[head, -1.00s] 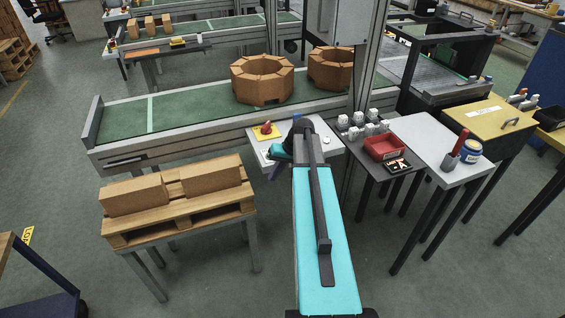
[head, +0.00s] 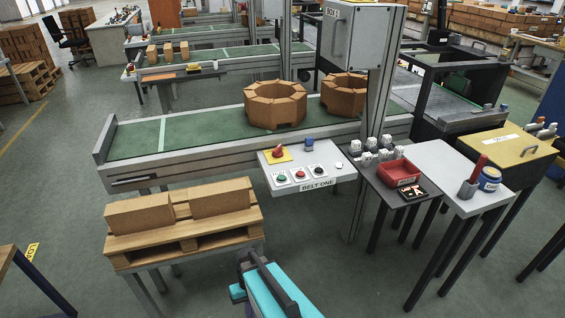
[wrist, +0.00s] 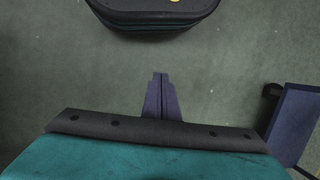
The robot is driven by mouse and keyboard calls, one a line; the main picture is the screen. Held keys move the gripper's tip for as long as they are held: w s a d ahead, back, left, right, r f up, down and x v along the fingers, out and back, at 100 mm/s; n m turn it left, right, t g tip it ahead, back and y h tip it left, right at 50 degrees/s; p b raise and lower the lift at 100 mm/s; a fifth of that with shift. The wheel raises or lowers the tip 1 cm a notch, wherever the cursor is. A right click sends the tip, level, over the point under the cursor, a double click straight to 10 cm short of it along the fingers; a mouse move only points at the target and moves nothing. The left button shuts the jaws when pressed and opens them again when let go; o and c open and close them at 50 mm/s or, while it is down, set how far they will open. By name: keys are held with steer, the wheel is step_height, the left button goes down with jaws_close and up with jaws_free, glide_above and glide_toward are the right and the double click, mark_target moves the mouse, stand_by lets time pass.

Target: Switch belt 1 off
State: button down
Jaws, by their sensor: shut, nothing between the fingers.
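The control panel (head: 329,178) labelled "BELT ONE" stands in front of the near green belt (head: 190,131). On it are a green button (head: 282,178), a red button (head: 300,174), another small dark control (head: 319,171), a red knob on a yellow plate (head: 277,152) and a blue part (head: 308,143). My gripper (wrist: 160,76) is shut and empty in the wrist view, above bare floor. In the head view my arm is low, well in front of the panel, and my fingertips cannot be made out.
A wooden pallet (head: 185,238) with two brown blocks stands left of my arm. Right of the panel are a dark table with a red bin (head: 403,172) and a light table (head: 440,160). Two brick rings (head: 275,104) sit on the belt.

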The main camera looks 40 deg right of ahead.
steer(key=s+a+f+n+g+h+b, duration=0.1)
steer(key=s+a+f, duration=0.2)
steer(key=s, duration=0.4)
steer(key=s+a+f+n+g+h+b, duration=0.1)
steer(key=s+a+f, duration=0.2)
steer(key=s, duration=0.5)
steer(key=shift+f+g, duration=0.3)
steer(key=shift+f, duration=0.5)
steer(key=shift+a, duration=0.1)
